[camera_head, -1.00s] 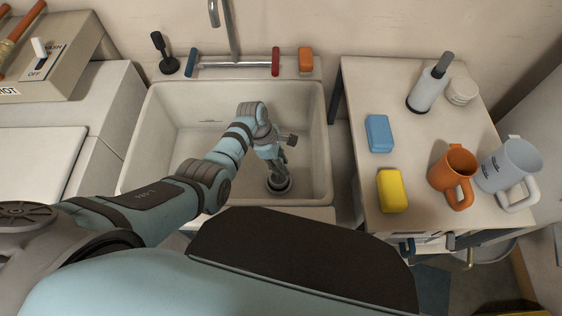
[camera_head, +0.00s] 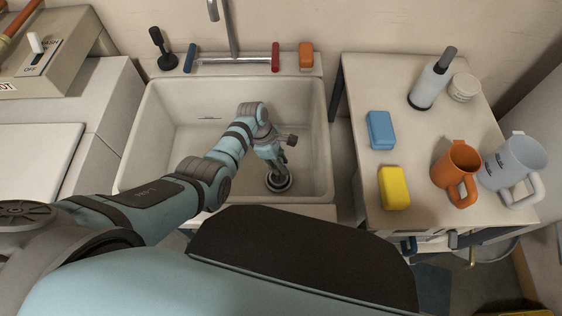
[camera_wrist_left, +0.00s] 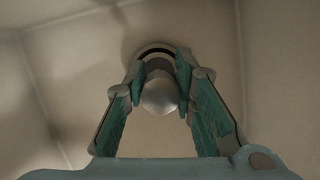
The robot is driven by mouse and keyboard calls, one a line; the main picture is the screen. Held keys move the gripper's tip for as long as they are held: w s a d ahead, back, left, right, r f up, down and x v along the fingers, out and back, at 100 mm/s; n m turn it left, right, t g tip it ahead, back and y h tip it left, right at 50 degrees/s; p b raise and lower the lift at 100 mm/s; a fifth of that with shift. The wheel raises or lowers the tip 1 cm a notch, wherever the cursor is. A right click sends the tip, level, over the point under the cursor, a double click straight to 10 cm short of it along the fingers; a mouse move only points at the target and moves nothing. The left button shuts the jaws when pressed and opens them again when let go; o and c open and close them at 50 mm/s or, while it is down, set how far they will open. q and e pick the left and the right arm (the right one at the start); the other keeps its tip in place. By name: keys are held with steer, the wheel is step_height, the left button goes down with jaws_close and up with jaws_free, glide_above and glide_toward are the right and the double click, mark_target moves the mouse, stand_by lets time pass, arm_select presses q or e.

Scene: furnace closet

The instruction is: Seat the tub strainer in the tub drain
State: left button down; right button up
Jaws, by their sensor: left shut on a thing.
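The white tub (camera_head: 180,130) stands at centre in the head view. My left gripper (camera_head: 281,167) reaches down into it, right over the dark, ringed drain (camera_head: 279,188) in the tub floor. In the left wrist view my left gripper (camera_wrist_left: 160,75) is shut on a metallic piece with a faceted, rounded end, the tub strainer (camera_wrist_left: 160,94). The dark arc of the drain (camera_wrist_left: 154,49) shows just behind it. The fingers hide the strainer's lower part, so I cannot tell whether it sits in the drain. My right gripper is not in view.
A faucet (camera_head: 222,30) and a bar with blue and red ends (camera_head: 235,60) stand at the tub's back. An orange block (camera_head: 306,55) sits on the back rim. The right-hand table holds sponges (camera_head: 393,187), mugs (camera_head: 455,165) and a bottle (camera_head: 430,84). The tub's left side is clear.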

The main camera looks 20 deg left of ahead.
arm_select(q)
steer(key=shift+f+b, duration=0.3)
steer(key=shift+f, duration=0.15)
steer(key=c, duration=1.2)
jaws_free()
steer(key=shift+c, duration=0.2)
steer(key=p+v, duration=0.8)
